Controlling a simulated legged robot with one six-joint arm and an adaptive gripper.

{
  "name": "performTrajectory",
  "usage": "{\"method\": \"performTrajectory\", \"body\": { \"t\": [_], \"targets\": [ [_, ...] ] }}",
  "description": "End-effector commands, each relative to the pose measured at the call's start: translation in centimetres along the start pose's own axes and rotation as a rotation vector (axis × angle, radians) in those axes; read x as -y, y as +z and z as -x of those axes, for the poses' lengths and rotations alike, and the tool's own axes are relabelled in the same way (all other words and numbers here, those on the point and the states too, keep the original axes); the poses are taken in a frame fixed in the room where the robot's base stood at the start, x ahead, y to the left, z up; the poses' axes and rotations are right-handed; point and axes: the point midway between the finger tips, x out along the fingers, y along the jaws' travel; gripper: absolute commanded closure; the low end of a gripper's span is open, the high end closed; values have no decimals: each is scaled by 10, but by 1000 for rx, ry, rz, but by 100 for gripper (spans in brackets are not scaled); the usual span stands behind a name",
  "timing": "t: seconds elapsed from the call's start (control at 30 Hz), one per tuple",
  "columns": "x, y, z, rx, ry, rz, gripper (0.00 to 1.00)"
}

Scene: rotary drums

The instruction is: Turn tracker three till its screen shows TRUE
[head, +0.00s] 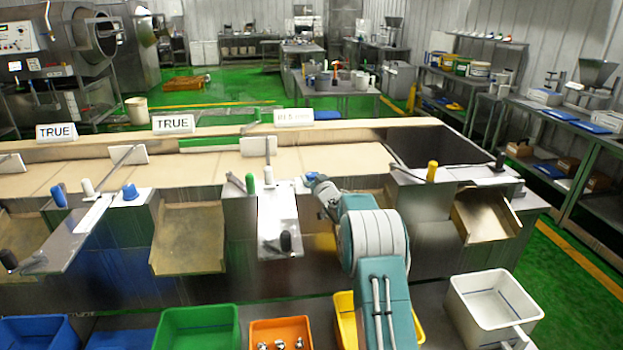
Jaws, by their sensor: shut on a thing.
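Three small white screens stand along the back of the conveyor. The left screen (57,132) and the middle screen (173,124) read TRUE. The third screen (294,117) shows faint, blurred text that I cannot read; it does not look like TRUE. A blue knob (311,176) sits beside the third station's light panel (277,222), at its upper right. My gripper (316,181) reaches it from the lower right and is shut on it. The fingers are small here, and the gripper and arm partly hide the knob.
A green handle (250,183), a white handle (268,175) and a black knob (286,242) stand near my gripper. A yellow handle (432,171) is to the right. Green (197,328), orange (281,330) and white (493,305) bins lie in front.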

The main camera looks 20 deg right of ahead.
Motion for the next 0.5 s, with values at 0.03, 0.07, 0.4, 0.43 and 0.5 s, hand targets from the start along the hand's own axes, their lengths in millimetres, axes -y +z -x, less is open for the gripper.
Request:
{"method": "performTrajectory", "body": {
  "t": [0.03,0.07,0.4,0.43,0.5],
  "targets": [
    [0,-1,0,-2,-2,1,88],
    [0,-1,0,-2,-4,2,88],
    [-1,-1,-1,-3,-44,2,88],
    [-1,-1,-1,-3,-53,2,88],
    [-1,-1,-1,-3,-79,2,88]
  ]
}}
